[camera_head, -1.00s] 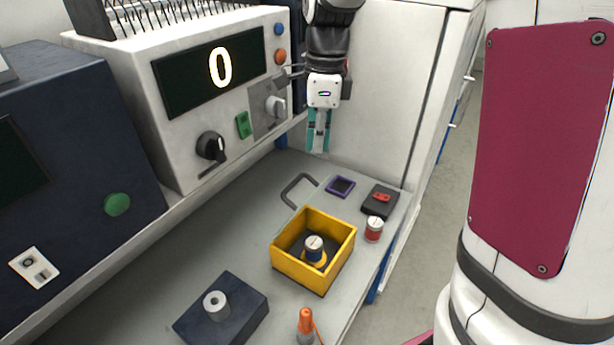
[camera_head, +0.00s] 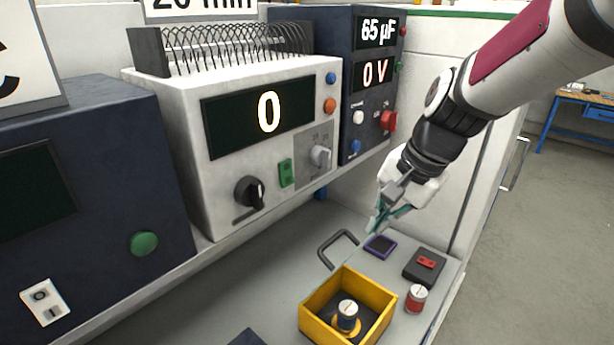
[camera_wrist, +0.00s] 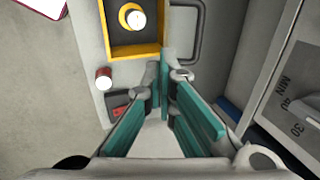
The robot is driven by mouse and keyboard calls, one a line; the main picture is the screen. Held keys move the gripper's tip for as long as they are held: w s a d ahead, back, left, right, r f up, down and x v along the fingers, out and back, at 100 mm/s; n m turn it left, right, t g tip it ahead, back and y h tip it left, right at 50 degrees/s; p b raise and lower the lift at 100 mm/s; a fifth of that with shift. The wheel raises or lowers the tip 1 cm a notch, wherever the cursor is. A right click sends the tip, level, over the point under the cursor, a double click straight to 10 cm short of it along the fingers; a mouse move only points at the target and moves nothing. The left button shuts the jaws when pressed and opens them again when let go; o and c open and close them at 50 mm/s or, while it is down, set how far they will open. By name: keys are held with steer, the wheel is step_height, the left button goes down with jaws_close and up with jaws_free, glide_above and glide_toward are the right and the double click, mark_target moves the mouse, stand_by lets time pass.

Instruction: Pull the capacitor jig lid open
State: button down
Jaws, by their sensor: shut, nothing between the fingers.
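My gripper (camera_head: 376,222) has teal fingers and is shut with nothing between them. It hangs tilted above the back of the bench, close above the grey U-shaped handle (camera_head: 325,251); I cannot tell whether it touches it. In the wrist view my fingertips (camera_wrist: 167,72) point towards the yellow open-topped box (camera_wrist: 110,52) and the handle (camera_wrist: 201,32). The box (camera_head: 384,323) holds an upright capacitor (camera_head: 347,310) on a yellow ring. No lid is plainly recognisable, and I cannot tell whether the handle belongs to one.
The white instrument (camera_head: 240,150) and the dark one reading 65 µF (camera_head: 372,90) line the left and back. Bare bench (camera_head: 265,275) lies left of the box.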

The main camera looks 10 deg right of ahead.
mark_target(349, 236)
steer(key=w+a+f, duration=0.1)
steer(key=f, duration=0.1)
steer(key=w+a+f, duration=0.1)
steer(key=f, duration=0.1)
steer(key=w+f, duration=0.1)
steer(key=f, duration=0.2)
steer(key=shift+w+a, duration=0.35)
steer(key=shift+a, duration=0.05)
steer(key=shift+w+a+f, duration=0.1)
steer(key=shift+w+a, duration=0.35)
steer(key=shift+w, duration=0.25)
steer(key=w+a+p, duration=0.1)
steer(key=w+a, duration=0.3)
steer(key=w, duration=0.1)
steer(key=shift+w+r, duration=0.3)
steer(key=shift+r, duration=0.05)
steer(key=shift+s+r, duration=0.1)
